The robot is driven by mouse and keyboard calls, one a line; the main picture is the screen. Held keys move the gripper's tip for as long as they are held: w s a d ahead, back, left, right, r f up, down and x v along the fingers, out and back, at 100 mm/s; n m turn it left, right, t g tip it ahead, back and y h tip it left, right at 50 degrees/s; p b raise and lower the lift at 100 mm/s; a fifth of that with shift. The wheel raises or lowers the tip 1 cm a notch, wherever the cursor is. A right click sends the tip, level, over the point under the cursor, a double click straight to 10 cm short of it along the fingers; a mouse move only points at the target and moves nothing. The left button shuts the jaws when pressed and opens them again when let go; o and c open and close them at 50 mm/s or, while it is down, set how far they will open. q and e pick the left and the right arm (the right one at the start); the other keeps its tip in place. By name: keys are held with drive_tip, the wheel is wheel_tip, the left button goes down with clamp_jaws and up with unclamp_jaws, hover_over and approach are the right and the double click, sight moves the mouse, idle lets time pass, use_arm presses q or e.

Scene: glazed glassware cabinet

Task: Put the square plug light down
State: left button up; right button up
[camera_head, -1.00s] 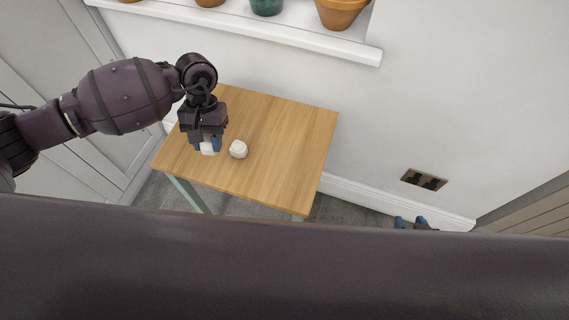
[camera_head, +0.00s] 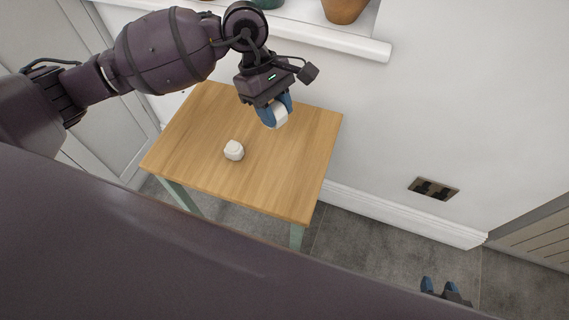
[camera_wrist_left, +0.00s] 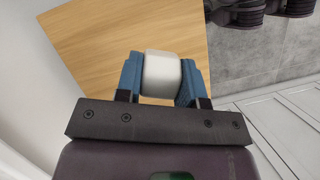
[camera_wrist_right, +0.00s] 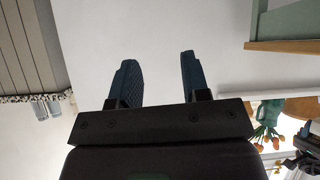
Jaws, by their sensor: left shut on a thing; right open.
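The square plug light (camera_wrist_left: 161,72) is a white block with rounded corners, held between the blue fingers of my left gripper (camera_wrist_left: 161,85). In the head view my left gripper (camera_head: 275,112) is over the right back part of the wooden table (camera_head: 286,190), with the white light (camera_head: 280,118) between its fingers. It appears to be above the tabletop; the exact gap is unclear. A second, rounder white object (camera_head: 234,150) sits on the table to the left. My right gripper (camera_wrist_right: 160,75) is open and empty, away from the table; its fingertips show at the head view's lower right (camera_head: 440,287).
A window sill (camera_head: 330,40) with plant pots (camera_head: 345,10) runs above the table. The table's front and middle are clear apart from the rounder white object.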

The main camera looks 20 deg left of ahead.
sight(282, 106)
use_arm(q)
drive_tip(key=r+n, duration=0.1)
drive_tip(key=d+r+n+t+b, duration=0.1)
drive_tip(key=n, duration=0.1)
drive_tip(key=shift+w+r, duration=0.1)
drive_tip(key=shift+w, duration=0.1)
drive_tip(key=shift+d+r+n+t, duration=0.15)
drive_tip(key=shift+r+n+t, duration=0.2)
drive_tip(key=shift+n, duration=0.35)
wheel_tip(282, 106, down, 19)
drive_tip(key=b, duration=0.4)
drive_tip(key=shift+f, duration=0.4)
use_arm(e)
drive_tip(key=shift+g, duration=0.4)
drive_tip(key=f, duration=0.5)
drive_tip(key=shift+s, duration=0.35)
use_arm(q)
drive_tip(key=shift+r, duration=0.1)
